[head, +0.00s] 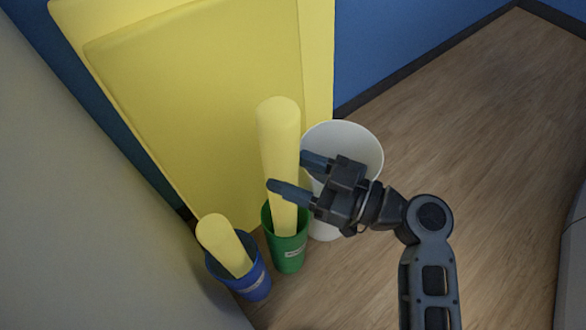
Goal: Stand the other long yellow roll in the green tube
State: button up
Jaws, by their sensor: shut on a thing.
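A long yellow roll (279,125) stands nearly upright, leaning slightly, with its lower end inside the green tube (289,255). My gripper (288,170) reaches in from the right and is shut on this roll at about its middle, above the tube's rim. One finger shows in front of the roll; the other is at its right side, partly hidden. The roll's bottom end is hidden inside the tube.
A blue tube (251,283) stands left of the green tube, with another yellow roll (225,243) tilted in it. A white bin (357,139) stands behind my gripper. Large yellow panels (190,90) lean on the blue wall. The wooden floor (500,150) at right is clear.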

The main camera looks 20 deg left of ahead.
jog(key=shift+f+b, duration=1.9)
jog(key=shift+f, duration=0.15)
